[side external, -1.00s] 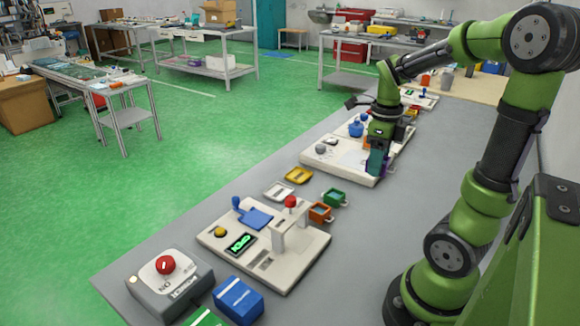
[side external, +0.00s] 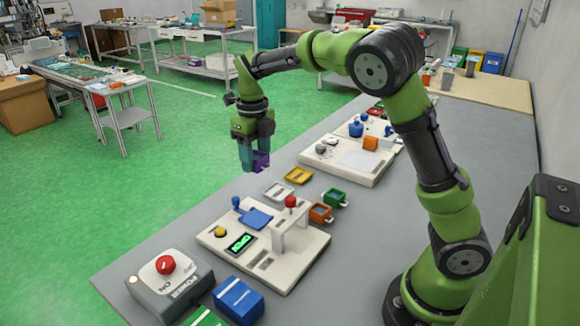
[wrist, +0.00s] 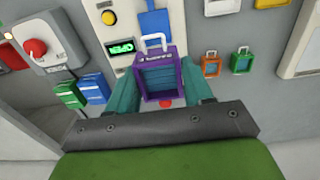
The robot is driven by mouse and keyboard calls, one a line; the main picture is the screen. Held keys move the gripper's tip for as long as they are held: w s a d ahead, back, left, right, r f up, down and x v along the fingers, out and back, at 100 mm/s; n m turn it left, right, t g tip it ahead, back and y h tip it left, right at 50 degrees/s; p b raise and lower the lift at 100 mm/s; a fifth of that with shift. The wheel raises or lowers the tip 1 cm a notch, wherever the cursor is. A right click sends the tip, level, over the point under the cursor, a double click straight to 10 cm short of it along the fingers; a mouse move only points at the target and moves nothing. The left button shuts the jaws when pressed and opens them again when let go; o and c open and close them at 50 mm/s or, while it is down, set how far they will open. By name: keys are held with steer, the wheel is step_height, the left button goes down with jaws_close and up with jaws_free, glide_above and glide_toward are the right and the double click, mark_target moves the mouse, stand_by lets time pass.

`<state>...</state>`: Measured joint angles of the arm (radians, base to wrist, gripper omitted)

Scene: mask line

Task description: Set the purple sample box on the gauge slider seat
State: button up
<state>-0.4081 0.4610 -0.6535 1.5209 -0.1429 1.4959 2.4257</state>
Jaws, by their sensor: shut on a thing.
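The purple sample box (side external: 261,160) is held in my gripper (side external: 255,163), in the air left of the bench's far station in the side view. In the wrist view the box (wrist: 160,75) sits between two teal fingers, with a pale handle loop at its top. Below is the near station (side external: 300,272), a pale base with a blue plate (side external: 256,219), a blue knob, a yellow button, a lit green display (side external: 241,243) and a red-knobbed bridge (side external: 290,203). I cannot tell for certain which part is the gauge slider seat.
Orange (side external: 320,212) and green (side external: 335,197) boxes stand right of the near station. White and yellow trays (side external: 298,175) lie behind it. A grey switch box with a red knob (side external: 165,265) and a blue box (side external: 238,299) are in front. The far station (side external: 345,163) holds an orange block.

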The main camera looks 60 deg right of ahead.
mark_target(256, 218)
steer(key=f, duration=1)
steer(key=a+f, duration=0.1)
steer(key=f, duration=0.4)
steer(key=shift+w+f, duration=0.1)
steer(key=shift+w, duration=0.2)
steer(key=shift+f, duration=0.15)
steer(key=o, duration=1)
